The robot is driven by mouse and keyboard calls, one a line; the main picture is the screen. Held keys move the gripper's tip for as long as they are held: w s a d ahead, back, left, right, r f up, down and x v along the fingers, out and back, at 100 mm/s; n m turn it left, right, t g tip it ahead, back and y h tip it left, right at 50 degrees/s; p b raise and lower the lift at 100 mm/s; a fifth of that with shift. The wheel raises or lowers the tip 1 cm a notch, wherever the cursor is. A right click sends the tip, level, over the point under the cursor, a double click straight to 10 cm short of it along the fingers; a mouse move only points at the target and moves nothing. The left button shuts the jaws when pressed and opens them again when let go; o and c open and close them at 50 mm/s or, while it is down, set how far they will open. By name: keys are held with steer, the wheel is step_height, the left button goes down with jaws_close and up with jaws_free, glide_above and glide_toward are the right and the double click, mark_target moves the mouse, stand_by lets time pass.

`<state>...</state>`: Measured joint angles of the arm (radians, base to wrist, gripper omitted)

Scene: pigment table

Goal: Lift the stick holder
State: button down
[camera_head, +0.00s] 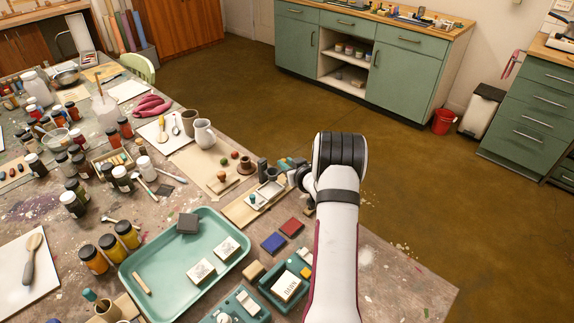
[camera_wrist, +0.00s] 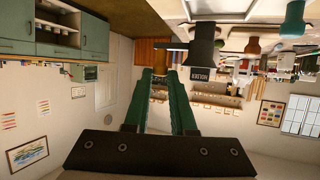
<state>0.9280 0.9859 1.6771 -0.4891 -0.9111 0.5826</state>
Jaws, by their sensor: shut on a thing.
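My gripper (camera_head: 288,166) reaches in from the right at the table's right-hand edge, low beside a group of small items. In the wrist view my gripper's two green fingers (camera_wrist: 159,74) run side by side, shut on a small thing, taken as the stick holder. It is mostly hidden, and its outline and any gap below it cannot be made out. In the head view, a dark upright piece (camera_head: 262,166) stands left of my gripper.
A small pale tray (camera_head: 251,200) on a wooden board lies just left of my gripper. Blue (camera_head: 273,243) and red (camera_head: 291,228) blocks lie in front. A teal tray (camera_head: 150,262) is front left. Bottles crowd the left side. Open floor lies beyond the right edge.

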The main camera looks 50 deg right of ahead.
steer(key=c, duration=0.7)
jaws_free()
steer(key=shift+r, duration=0.15)
steer(key=shift+c, duration=0.2)
steer(key=v, duration=1.5)
steer(key=shift+s, duration=0.3)
steer(key=shift+a+r, duration=0.15)
steer(key=a+r+m+g+y, duration=0.1)
steer(key=a+r+g, duration=0.15)
steer(key=a, duration=0.55)
steer(key=a+r+g, duration=0.2)
steer(key=a+g, duration=0.2)
steer(key=a, duration=0.4)
steer(key=s+a+r+g+y, duration=0.1)
steer(key=s+a+g+y, duration=0.2)
steer(key=s+a, duration=0.6)
steer(key=s+a+r+g+y, duration=0.2)
steer(key=s+a, duration=0.7)
steer(key=a, duration=0.5)
steer(key=shift+s+a+g+y, duration=0.15)
steer(key=shift+a+g+y, duration=0.2)
steer(key=shift+g+y, duration=0.2)
